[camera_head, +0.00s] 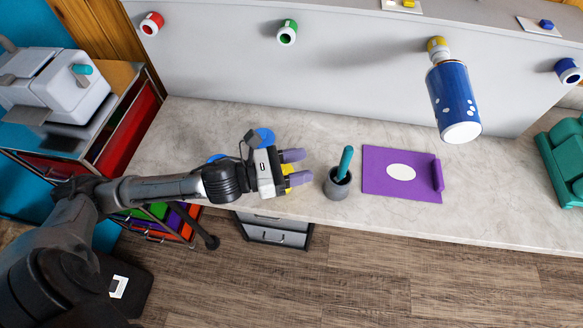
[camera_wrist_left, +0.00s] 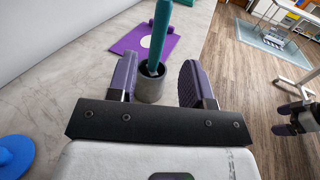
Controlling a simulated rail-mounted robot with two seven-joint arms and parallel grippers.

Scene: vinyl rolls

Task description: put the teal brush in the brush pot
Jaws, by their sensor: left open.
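The teal brush (camera_head: 345,160) stands upright with a slight tilt in the grey brush pot (camera_head: 337,188) on the counter. Its lower end is hidden inside the pot. In the left wrist view the brush (camera_wrist_left: 158,35) rises from the pot (camera_wrist_left: 150,90), straight beyond my fingers. My left gripper (camera_head: 301,167) is open and empty, just left of the pot, its purple fingers pointing at it. The fingertips are apart from the pot and brush. My right gripper (camera_wrist_left: 287,122) shows small and dark at the right edge of the left wrist view; its opening is unclear.
A purple mat (camera_head: 378,184) with a rolled edge lies right of the pot. Blue discs (camera_head: 265,136) and a partly hidden yellow thing lie by my left gripper. A teal object (camera_head: 565,160) sits far right.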

